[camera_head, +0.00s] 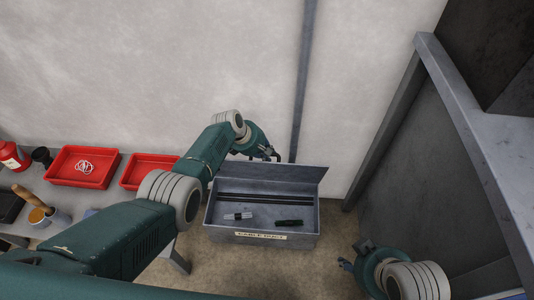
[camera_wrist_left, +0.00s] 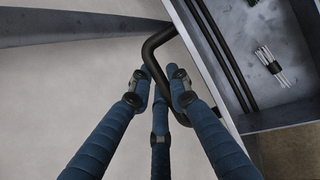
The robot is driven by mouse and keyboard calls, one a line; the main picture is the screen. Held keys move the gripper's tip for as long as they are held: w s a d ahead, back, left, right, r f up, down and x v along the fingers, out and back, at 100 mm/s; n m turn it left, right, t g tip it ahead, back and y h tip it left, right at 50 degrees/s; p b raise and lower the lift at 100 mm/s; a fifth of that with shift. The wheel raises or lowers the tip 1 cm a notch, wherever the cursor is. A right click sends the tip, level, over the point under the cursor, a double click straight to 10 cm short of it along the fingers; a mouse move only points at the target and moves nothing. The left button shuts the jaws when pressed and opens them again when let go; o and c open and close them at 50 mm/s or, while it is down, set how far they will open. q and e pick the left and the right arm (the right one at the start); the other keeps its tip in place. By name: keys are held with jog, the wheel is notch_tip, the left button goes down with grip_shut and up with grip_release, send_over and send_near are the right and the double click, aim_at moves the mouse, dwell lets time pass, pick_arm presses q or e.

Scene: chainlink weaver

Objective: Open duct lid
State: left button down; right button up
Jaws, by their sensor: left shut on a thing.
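The grey duct box (camera_head: 262,238), labelled at its front, stands on the floor in the head view. Its lid (camera_head: 290,172) stands raised along the back edge, so the inside shows. My left gripper (camera_head: 272,155) is at the lid's upper left, behind the box. In the left wrist view its blue fingers (camera_wrist_left: 160,82) are shut on a black bent handle (camera_wrist_left: 151,48) beside the box. My right gripper (camera_head: 346,264) hangs to the right of the box, apart from it; its jaw opening is too small to make out.
Inside the box lie dark rods, a light bundle (camera_head: 238,216) and a black piece (camera_head: 289,222). Red trays (camera_head: 82,182) sit on a bench at the left. A grey frame (camera_head: 470,130) stands close on the right. A pale wall is behind.

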pick_arm(q)
jog(key=c, duration=1.6)
grip_release()
jog(key=shift+c, duration=0.2)
jog(key=shift+a+r, duration=0.1)
jog(key=v, duration=1.1)
jog(key=shift+r, duration=0.35)
jog(key=shift+s+a, duration=0.1)
jog(key=shift+a, duration=0.1)
